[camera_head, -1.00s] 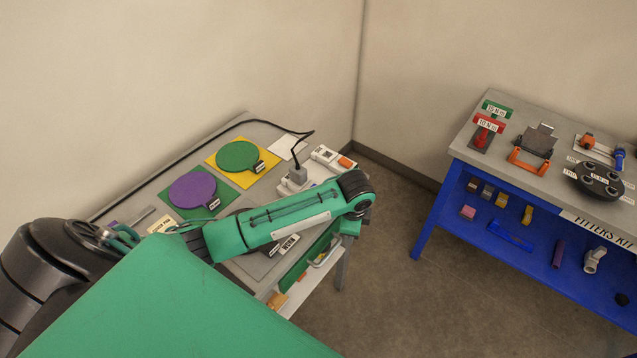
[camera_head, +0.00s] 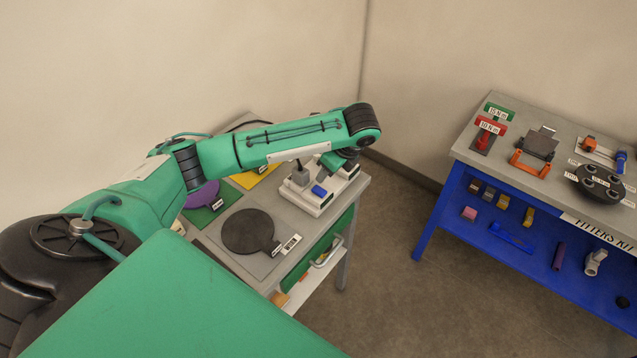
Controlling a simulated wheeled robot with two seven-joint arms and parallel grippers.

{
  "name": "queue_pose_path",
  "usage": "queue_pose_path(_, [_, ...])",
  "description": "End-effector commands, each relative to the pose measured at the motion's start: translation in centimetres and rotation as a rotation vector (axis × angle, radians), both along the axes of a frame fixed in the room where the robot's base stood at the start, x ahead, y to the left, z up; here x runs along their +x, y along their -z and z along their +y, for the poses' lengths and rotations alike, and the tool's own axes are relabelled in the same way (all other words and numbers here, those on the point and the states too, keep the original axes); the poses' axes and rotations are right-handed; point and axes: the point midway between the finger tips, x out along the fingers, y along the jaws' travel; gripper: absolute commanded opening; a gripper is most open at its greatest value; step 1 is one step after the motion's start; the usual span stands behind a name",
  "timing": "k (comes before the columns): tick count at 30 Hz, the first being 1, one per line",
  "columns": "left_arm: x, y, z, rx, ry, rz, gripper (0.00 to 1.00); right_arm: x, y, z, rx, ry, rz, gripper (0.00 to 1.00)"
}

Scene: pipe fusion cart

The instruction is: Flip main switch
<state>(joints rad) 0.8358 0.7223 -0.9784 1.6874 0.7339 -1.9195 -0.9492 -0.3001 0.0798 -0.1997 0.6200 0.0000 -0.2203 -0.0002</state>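A white switch box (camera_head: 318,206) sits at the right end of the grey cart top. A blue switch (camera_head: 319,190) and a grey plug (camera_head: 300,176) with a black cable are on it. My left arm reaches over the cart from the left. Its gripper (camera_head: 346,166) points down at the far right part of the box and hides what lies there, including the spot where an orange switch showed before. I cannot tell whether its fingers touch the box or are open. My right gripper is not in view.
The cart holds a black disc (camera_head: 248,231), a purple disc (camera_head: 203,194) and a yellow plate (camera_head: 252,177), partly covered by my arm. A blue bench (camera_head: 436,200) with tools stands at right, with clear floor between. Walls stand behind the cart.

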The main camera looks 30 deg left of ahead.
Motion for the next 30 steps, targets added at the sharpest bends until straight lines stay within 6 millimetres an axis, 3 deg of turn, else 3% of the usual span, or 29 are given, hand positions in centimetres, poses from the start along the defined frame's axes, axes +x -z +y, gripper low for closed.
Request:
queue_pose_path(12, [0.2, 7.2, 3.1, 0.002, -0.001, 0.0, 0.45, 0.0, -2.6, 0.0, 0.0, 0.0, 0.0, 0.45])
queue_pose_path(18, [0.3, 8.7, 3.6, 0.0, 0.0, -0.002, 0.45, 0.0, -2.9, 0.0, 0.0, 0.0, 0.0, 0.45])
queue_pose_path(26, [0.3, 8.9, 3.7, 0.001, 0.0, -0.002, 0.45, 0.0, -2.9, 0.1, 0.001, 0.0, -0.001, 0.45])
queue_pose_path(27, [0.3, 8.9, 3.7, 0.001, 0.0, -0.002, 0.43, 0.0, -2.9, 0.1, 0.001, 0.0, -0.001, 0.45])
queue_pose_path(30, [0.3, 8.9, 3.7, 0.001, 0.0, -0.002, 0.24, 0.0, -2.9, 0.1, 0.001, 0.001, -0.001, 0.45])
